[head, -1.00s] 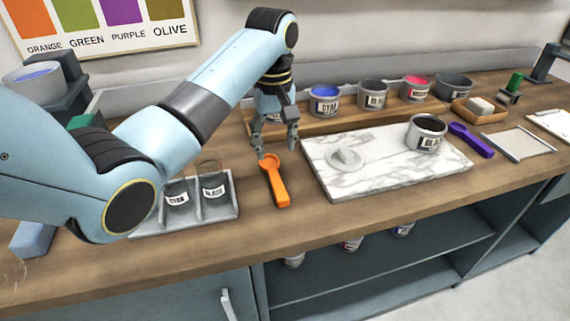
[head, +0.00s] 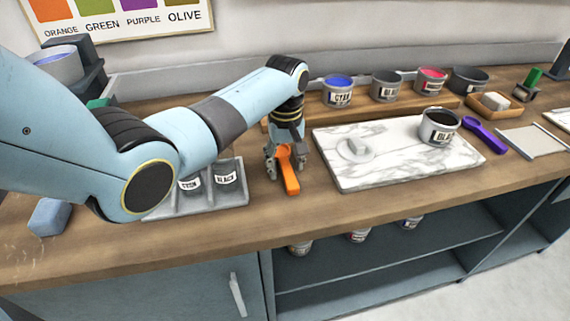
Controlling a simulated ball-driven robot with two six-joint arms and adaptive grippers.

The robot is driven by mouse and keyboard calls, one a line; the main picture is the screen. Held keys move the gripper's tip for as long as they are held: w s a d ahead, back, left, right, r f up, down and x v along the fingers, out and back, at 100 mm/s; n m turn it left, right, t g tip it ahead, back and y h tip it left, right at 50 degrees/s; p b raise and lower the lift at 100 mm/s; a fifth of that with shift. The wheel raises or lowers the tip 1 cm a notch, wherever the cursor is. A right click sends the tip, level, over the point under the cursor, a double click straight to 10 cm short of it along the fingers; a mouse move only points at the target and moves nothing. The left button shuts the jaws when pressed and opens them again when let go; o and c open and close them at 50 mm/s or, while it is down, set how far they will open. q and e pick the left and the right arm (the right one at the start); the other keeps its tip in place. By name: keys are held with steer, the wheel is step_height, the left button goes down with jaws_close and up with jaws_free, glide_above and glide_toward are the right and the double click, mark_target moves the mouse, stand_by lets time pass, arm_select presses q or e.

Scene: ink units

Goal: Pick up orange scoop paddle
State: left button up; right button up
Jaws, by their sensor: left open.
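The orange scoop paddle (head: 290,179) lies on the wooden bench, between the grey divided tray and the marble slab. My left gripper (head: 285,170) points down over the paddle's far part, with its open fingers on either side of it. I cannot tell whether the fingers touch the paddle. The gripper hides part of the paddle's far end. My right gripper is not in view.
The grey tray (head: 205,205) with CYAN and BLACK cups stands left of the paddle. The marble slab (head: 385,177) lies close on the right, with a white piece and a BLACK tin (head: 437,127). A purple scoop (head: 484,134) lies further right. Bare bench lies in front.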

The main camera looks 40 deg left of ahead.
mark_target(288, 165)
arm_select(q)
steer(key=c, duration=0.9)
jaws_close()
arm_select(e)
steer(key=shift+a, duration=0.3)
arm_select(q)
steer(key=shift+r, duration=0.15)
steer(key=r, duration=0.4)
steer(key=shift+w+d+r, duration=0.1)
steer(key=shift+d, duration=0.2)
steer(key=w+d+r+b, duration=0.1)
steer(key=d+r+b, duration=0.1)
steer(key=d+r, duration=0.4)
steer(key=d, duration=0.5)
steer(key=shift+w+r, duration=0.25)
steer(key=shift+r, duration=0.05)
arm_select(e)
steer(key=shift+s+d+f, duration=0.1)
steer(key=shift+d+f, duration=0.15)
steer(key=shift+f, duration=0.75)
arm_select(q)
steer(key=shift+o, duration=0.8)
jaws_free()
jaws_close()
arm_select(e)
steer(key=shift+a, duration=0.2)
